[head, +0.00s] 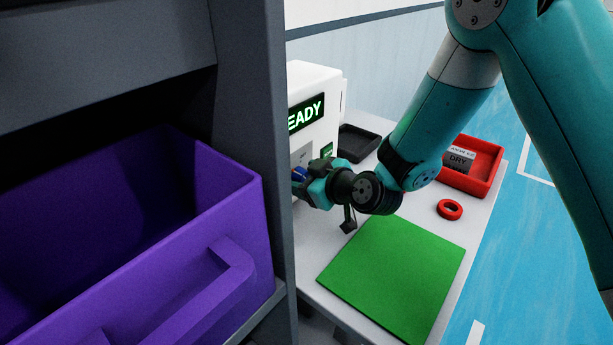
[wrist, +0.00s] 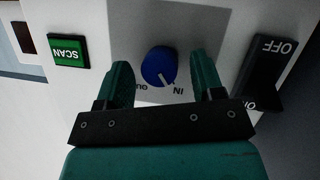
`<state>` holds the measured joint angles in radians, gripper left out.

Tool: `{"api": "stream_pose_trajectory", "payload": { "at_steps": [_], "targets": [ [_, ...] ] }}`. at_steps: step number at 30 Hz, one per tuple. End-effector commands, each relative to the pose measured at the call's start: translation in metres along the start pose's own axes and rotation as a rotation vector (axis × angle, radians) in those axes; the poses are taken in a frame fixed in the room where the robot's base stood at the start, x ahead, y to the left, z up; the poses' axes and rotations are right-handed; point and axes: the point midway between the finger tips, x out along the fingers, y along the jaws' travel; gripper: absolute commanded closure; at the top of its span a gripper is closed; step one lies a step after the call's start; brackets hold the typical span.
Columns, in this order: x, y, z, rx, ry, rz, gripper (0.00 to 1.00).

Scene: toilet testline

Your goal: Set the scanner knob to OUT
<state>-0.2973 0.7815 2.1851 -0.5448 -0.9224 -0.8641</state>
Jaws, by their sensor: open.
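The scanner (head: 318,92) is a white box with a lit screen reading "EADY", its left part hidden by the shelf post. Its blue knob (wrist: 159,65) shows in the wrist view, with a white pointer line aimed toward the IN label (wrist: 178,91). The OUT label (wrist: 139,87) is partly covered by a finger. My gripper (wrist: 160,62) is open, with one teal finger on each side of the knob and small gaps showing. In the head view my gripper (head: 310,185) is at the scanner's front, and the knob (head: 299,174) is mostly hidden.
A green SCAN button (wrist: 68,50) and a black OFF/ON rocker switch (wrist: 270,70) flank the knob. A purple bin (head: 225,210) sits in a dark shelf at left. The table holds a green mat (head: 395,275), red ring (head: 449,210), red tray (head: 487,185) and black tray (head: 355,143).

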Motion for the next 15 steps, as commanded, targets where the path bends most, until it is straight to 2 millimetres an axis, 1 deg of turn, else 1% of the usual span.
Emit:
{"api": "stream_pose_trajectory", "payload": {
  "at_steps": [1,7,8,15],
  "targets": [
    [-0.0001,0.0,0.0,0.0,0.0,0.0,0.39],
    [-0.0003,0.0001,-0.0001,0.0,0.0,0.0,0.84],
    [-0.0003,0.0002,-0.0002,0.0,0.0,0.0,0.88],
    [-0.0002,0.0006,0.0003,0.014,0.0,-0.005,0.88]
  ]
}}
